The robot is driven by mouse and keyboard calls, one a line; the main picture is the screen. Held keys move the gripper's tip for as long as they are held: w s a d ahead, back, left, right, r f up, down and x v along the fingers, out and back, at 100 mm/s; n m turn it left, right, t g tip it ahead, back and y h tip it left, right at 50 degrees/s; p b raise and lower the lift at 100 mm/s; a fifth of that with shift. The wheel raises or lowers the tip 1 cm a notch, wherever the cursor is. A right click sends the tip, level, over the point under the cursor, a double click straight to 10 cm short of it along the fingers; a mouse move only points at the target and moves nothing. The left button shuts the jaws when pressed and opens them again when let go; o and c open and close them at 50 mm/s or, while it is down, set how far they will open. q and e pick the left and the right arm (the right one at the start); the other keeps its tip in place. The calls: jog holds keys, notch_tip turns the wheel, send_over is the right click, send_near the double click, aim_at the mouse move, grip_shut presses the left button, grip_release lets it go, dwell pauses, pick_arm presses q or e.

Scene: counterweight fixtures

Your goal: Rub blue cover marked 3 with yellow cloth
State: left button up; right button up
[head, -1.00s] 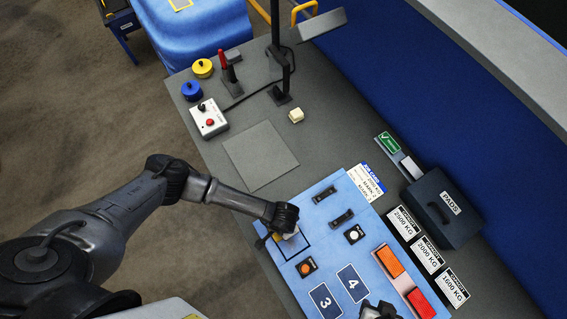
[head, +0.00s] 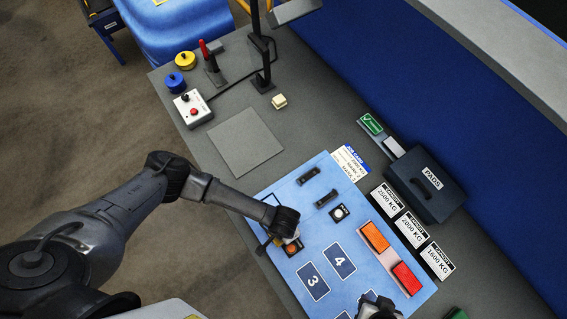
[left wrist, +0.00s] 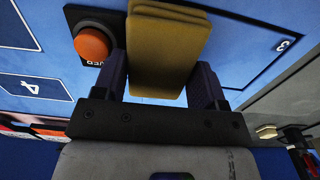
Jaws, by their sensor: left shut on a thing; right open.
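The blue cover marked 3 (head: 312,281) lies on the light-blue panel (head: 272,197), left of the cover marked 4 (head: 340,260). My left gripper (head: 288,230) is shut on the folded yellow cloth (left wrist: 168,45), which fills the space between its fingers in the left wrist view. The cloth is mostly hidden in the head view. It is beside the orange button (head: 291,250), which also shows in the left wrist view (left wrist: 92,43), and short of cover 3. My right gripper (head: 378,306) is open at the bottom edge, its fingers mostly hidden.
Two black handles (head: 327,198), a white button (head: 339,212), an orange block (head: 375,236) and a red block (head: 407,278) stand on the panel. A dark PADS box (head: 425,185) is at the right. A grey mat (head: 245,142) leaves clear room beyond the panel.

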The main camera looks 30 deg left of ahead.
pick_arm(q)
notch_tip(320, 180, up, 2)
jog(key=shift+d+r+p, duration=0.1)
jog(key=shift+d+p, duration=0.05)
jog(key=shift+p, duration=0.15)
jog(key=shift+w+a+r+p, duration=0.1)
jog(key=shift+a+r+p, duration=0.15)
jog(key=shift+r, duration=0.2)
jog(key=shift+w+a+r+p, duration=0.1)
jog(key=shift+a+r+p, duration=0.15)
jog(key=shift+r, duration=0.15)
jog(key=shift+s+d+r+p, duration=0.15)
jog(key=shift+d+r+p, duration=0.05)
jog(key=shift+r+p, duration=1.2)
jog(key=shift+r, duration=0.75)
